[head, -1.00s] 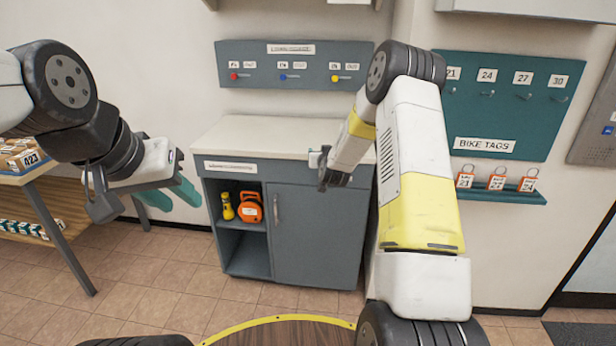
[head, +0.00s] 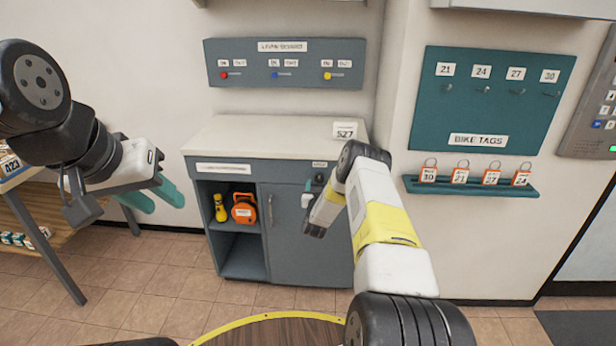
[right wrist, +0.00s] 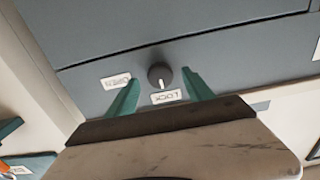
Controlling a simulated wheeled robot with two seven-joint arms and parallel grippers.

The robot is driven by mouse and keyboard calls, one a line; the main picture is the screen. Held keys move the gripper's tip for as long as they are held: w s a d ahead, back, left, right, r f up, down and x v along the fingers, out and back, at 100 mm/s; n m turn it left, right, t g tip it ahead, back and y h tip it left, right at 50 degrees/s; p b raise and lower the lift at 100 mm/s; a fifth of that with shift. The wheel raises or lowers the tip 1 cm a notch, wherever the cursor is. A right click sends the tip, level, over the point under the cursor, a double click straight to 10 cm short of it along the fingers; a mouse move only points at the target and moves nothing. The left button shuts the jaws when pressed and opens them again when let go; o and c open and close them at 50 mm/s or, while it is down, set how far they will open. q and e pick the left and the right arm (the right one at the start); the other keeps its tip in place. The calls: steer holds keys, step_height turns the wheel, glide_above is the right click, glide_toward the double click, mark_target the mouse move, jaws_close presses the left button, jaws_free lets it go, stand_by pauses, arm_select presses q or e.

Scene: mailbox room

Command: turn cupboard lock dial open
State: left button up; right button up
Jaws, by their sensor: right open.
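The grey cupboard (head: 310,228) with a pale top stands against the wall in the head view. Its lock dial (right wrist: 160,75) is a dark round knob with a white pointer in the right wrist view. The pointer is at the LOCK label (right wrist: 166,97); the OPEN label (right wrist: 115,80) is to its left. My right gripper (right wrist: 160,92) is open, its teal fingers on either side of the dial, with no clear contact visible. In the head view my right arm partly covers the cupboard's right side. My left gripper (head: 157,196) is open and empty at the left.
A card marked 527 (head: 345,130) stands on the cupboard top. A yellow flashlight (head: 220,208) and an orange item (head: 244,208) sit on its open shelf. A teal bike tag board (head: 491,100) hangs at right. A wooden table (head: 30,190) stands at left.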

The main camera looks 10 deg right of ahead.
steer(key=shift+x, duration=0.95)
steer(key=shift+c, duration=0.4)
jaws_close()
